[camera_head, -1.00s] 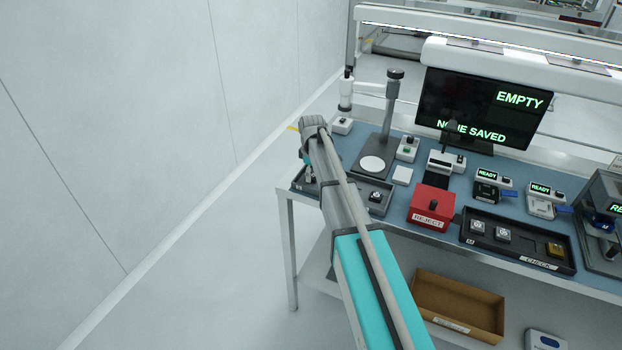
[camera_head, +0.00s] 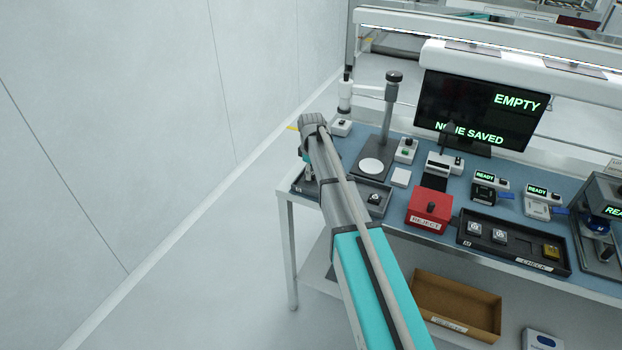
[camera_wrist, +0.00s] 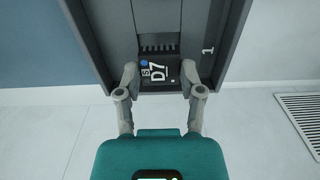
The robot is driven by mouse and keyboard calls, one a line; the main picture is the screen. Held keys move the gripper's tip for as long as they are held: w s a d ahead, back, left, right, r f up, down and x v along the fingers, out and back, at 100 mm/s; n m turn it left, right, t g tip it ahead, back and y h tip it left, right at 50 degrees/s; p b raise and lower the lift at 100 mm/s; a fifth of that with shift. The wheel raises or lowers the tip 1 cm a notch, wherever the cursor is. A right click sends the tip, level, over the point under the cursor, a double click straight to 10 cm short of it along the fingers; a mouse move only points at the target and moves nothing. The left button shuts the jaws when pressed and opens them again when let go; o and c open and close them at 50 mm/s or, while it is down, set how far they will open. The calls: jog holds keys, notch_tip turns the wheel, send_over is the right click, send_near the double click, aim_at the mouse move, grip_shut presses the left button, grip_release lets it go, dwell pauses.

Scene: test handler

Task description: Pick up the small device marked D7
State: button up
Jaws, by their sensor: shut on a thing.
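The small device marked D7 (camera_wrist: 160,72) is black with white lettering and a blue dot, and shows in the wrist view. My gripper (camera_wrist: 160,80) has its two fingers on either side of the device and is shut on it. The device lies over the dark tray (camera_wrist: 228,45), beside a strip marked 1; I cannot tell whether it touches the tray floor. In the head view my arm hides the gripper and the device; the left tray (camera_head: 300,187) shows only in part around the arm.
A red REJECT box (camera_head: 430,207) and a CHECK tray (camera_head: 515,258) with several devices stand to the right. A stand with a white disc (camera_head: 371,166) is behind the left tray. A monitor (camera_head: 475,105) reads EMPTY and NONE SAVED. A cardboard box (camera_head: 455,305) sits below.

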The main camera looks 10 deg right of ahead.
jog(key=shift+r+p, duration=1.4)
jog(key=shift+r, duration=0.15)
